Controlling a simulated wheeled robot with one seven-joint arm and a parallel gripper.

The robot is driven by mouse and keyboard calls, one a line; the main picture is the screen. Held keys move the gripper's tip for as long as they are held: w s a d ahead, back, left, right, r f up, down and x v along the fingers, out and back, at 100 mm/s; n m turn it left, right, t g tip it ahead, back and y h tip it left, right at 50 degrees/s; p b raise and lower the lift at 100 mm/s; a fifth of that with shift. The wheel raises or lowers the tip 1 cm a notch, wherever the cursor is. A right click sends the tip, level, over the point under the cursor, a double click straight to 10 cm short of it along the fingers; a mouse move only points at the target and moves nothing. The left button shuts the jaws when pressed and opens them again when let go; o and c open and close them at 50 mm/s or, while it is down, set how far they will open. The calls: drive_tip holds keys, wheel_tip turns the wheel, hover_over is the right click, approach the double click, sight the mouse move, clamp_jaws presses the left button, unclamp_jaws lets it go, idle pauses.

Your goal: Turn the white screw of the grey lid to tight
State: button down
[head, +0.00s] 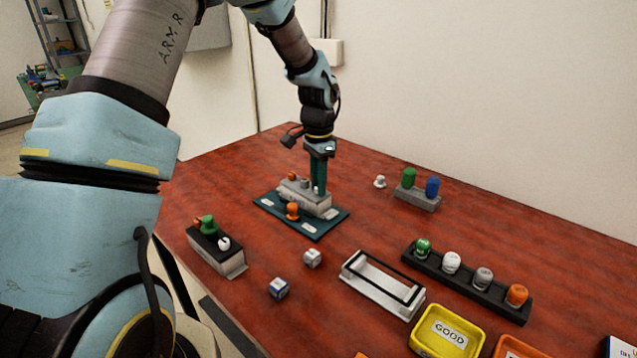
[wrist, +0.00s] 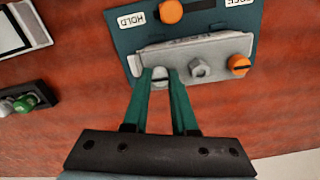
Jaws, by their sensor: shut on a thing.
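The grey lid (head: 312,205) sits on a dark blue mat (head: 330,222); it also shows in the wrist view (wrist: 215,47). My gripper (head: 318,188) points straight down at the right end of the lid. In the wrist view its green fingers (wrist: 161,78) are shut around the white screw (wrist: 159,84), which shows between the tips. A grey hex-headed screw (wrist: 200,68) and an orange slotted screw (wrist: 238,64) stand along the same lid, apart from the fingers. The fingers hide most of the white screw in the head view.
An orange knob (head: 292,209) stands on the mat near the lid. A box with green and white knobs (head: 222,256) is at left. A grey block with green and blue pegs (head: 418,200) and a loose white piece (head: 380,181) are behind right. Front right holds racks and trays.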

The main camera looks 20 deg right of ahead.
drive_tip(key=c, duration=0.7)
unclamp_jaws()
wheel_tip(320, 180, up, 11)
drive_tip(key=b, duration=0.2)
drive_tip(key=shift+f+b, duration=0.1)
drive_tip(key=shift+b, duration=0.2)
drive_tip(key=s+a+f+n, duration=0.2)
drive_tip(key=a+n, duration=0.5)
drive_tip(key=a, duration=1.1)
drive_tip(key=s+a+f+n, duration=0.1)
drive_tip(key=s+a+n, duration=0.1)
drive_tip(key=s+a, duration=0.1)
drive_tip(key=s+a+f+n+t, duration=0.1)
drive_tip(key=s+a+n, duration=0.2)
drive_tip(key=a, duration=0.3)
drive_tip(key=s+a+f+n, duration=0.1)
drive_tip(key=s+a+n, duration=0.1)
drive_tip(key=s+a, duration=0.1)
drive_tip(key=shift+a+f+n+t, duration=0.15)
drive_tip(key=shift+a+n+t, duration=0.15)
drive_tip(key=shift+a, duration=0.4)
